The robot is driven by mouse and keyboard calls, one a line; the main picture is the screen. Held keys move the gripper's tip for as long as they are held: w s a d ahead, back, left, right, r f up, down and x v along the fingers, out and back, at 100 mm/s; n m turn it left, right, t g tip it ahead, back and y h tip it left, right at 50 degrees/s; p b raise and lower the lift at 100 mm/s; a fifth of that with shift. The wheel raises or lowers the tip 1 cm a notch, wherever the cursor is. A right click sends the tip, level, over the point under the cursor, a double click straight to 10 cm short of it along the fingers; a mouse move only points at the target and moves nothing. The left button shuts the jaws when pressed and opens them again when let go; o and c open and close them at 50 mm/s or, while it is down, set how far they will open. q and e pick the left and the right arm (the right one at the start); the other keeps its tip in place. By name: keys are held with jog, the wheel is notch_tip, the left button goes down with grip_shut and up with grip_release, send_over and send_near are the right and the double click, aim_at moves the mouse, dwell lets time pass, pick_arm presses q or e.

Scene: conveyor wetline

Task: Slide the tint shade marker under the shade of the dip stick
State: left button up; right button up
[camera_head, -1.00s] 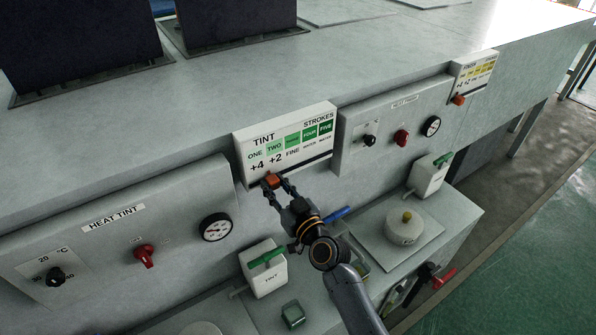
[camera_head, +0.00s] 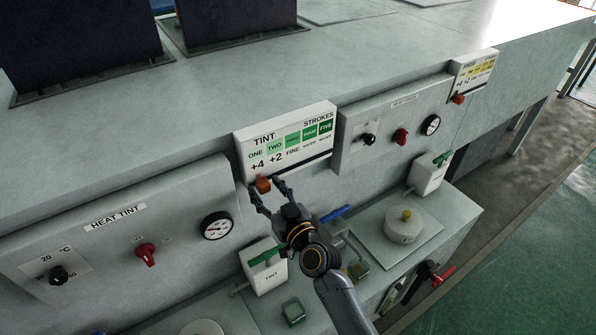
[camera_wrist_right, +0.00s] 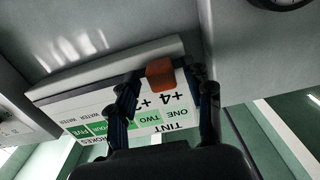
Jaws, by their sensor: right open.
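The orange tint shade marker (camera_head: 263,184) sits at the lower edge of the white TINT board (camera_head: 243,150), roughly below the ONE and +4 column. The board has shades from pale to dark green, ONE to FIVE. My right gripper (camera_head: 266,189) is open, with its fingers on either side of the marker. In the right wrist view the marker (camera_wrist_right: 160,73) shows between the two fingers of the gripper (camera_wrist_right: 166,92), with no clear grip on it. I cannot make out the dip stick or its shade. My left gripper is not in view.
A green glass block (camera_head: 293,312) and a round white lid (camera_head: 404,226) are on the lower shelf. The heat tint panel (camera_head: 112,235) is left; a smaller FINISH board (camera_head: 478,68) is far right.

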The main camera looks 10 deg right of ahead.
jog(key=p+v, duration=0.1)
jog(key=v, duration=0.5)
jog(key=shift+s+d, duration=0.15)
jog(key=shift+s, duration=0.2)
